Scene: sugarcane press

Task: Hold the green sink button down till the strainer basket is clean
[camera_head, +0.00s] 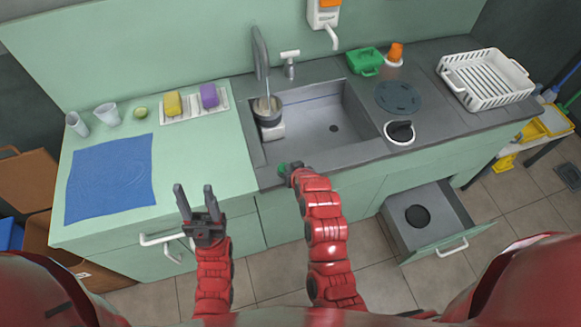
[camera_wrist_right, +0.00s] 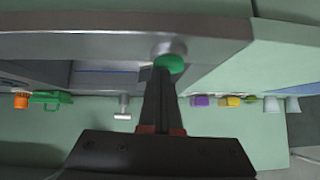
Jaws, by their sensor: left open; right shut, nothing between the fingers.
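The green sink button (camera_head: 283,167) is on the front rim of the sink (camera_head: 318,113), left of its middle. My right gripper (camera_head: 290,170) is shut and empty, with its tips at the button; in the right wrist view the tips (camera_wrist_right: 163,70) meet the green button (camera_wrist_right: 172,63). How far the button is pressed I cannot tell. The strainer basket (camera_head: 266,108) sits in the sink's left part under the faucet (camera_head: 261,52), with a stream of water falling into it. Whether it is clean is too small to tell. My left gripper (camera_head: 195,203) is open and empty before the counter.
A blue mat (camera_head: 110,178), yellow sponge (camera_head: 173,104) and purple sponge (camera_head: 209,97) lie on the left counter. A white dish rack (camera_head: 486,79) and green box (camera_head: 365,61) stand right of the sink. An open drawer (camera_head: 430,220) juts out at lower right.

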